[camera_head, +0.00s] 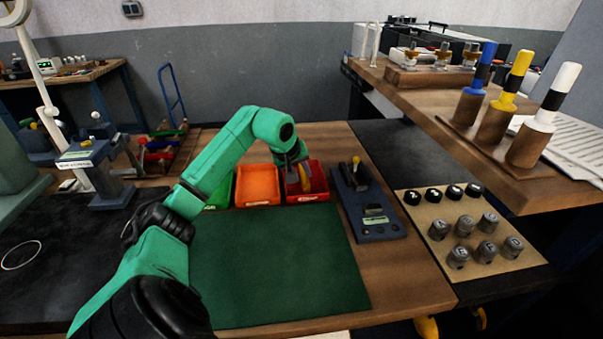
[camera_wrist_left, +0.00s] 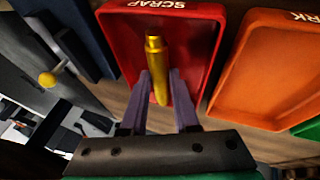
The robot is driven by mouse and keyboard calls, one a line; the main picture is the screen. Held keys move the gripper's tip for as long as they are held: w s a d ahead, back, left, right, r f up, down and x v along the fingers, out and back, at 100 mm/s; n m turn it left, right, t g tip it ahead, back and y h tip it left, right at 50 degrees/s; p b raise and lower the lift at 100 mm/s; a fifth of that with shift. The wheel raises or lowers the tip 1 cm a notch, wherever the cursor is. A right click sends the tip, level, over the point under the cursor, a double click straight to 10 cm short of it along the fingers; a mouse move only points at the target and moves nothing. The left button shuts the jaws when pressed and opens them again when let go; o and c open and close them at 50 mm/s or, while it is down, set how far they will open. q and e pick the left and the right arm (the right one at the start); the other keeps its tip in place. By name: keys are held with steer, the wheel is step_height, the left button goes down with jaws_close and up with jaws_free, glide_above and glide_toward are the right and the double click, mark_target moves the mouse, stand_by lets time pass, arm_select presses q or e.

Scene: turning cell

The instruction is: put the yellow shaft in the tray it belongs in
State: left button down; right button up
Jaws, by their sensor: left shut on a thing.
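The yellow shaft (camera_wrist_left: 155,60) is held between the fingers of my left gripper (camera_wrist_left: 160,88). In the wrist view it lies in front of the red tray (camera_wrist_left: 117,45), which is marked SCRAP; I cannot tell whether it touches the tray floor. In the head view the shaft (camera_head: 305,180) and left gripper (camera_head: 298,168) are at the red tray (camera_head: 322,172). The orange tray (camera_head: 258,186) stands to its left and looks empty; its label (camera_wrist_left: 300,17) shows only in part. The green tray (camera_head: 221,192) is partly hidden by my arm. My right gripper is out of view.
A dark blue fixture (camera_head: 383,228) with a yellow-knobbed lever stands right of the red tray. A clear green mat (camera_head: 275,265) lies in front of the trays. Further right, a board (camera_head: 500,258) holds several grey parts, and a raised bench (camera_head: 440,107) bears banded posts.

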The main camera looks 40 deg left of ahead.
arm_select(q)
steer(key=c, duration=0.7)
jaws_free()
steer(key=shift+o, duration=0.6)
steer(key=shift+r, duration=0.15)
steer(key=b+v, duration=0.2)
steer(key=v, duration=1.2)
steer(key=shift+s+r+b, duration=0.15)
steer(key=shift+b, duration=0.25)
